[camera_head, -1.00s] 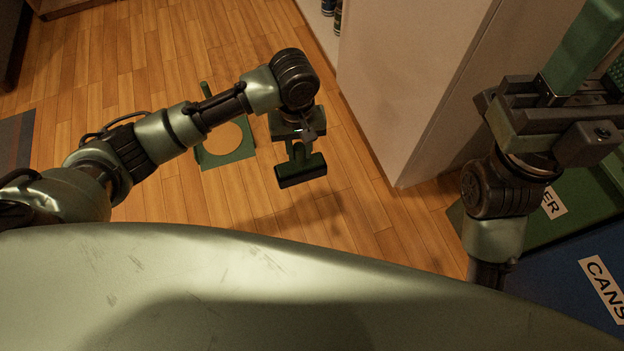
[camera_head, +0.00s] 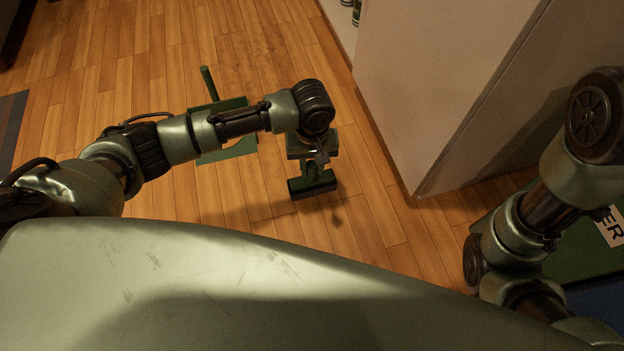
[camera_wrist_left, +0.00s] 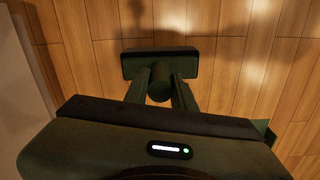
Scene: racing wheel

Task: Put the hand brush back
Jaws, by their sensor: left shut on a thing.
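My left gripper (camera_head: 313,158) points down in the head view and is shut on the hand brush (camera_head: 313,187), which is dark green with a wide, bar-shaped head. In the left wrist view, the round handle (camera_wrist_left: 159,86) is between the two fingers (camera_wrist_left: 160,92), and the brush head (camera_wrist_left: 160,64) lies crosswise beyond them. The brush appears to be held above the floor; the exact gap cannot be told. My right gripper is outside the head view; only its arm shows at the right.
A green flat piece (camera_head: 238,149) with a thin post (camera_head: 208,82) is on the wooden floor (camera_head: 180,70), partly hidden behind my left arm. A pale cabinet (camera_head: 430,90) stands to the right of the brush. A green bin (camera_head: 580,245) is at the far right.

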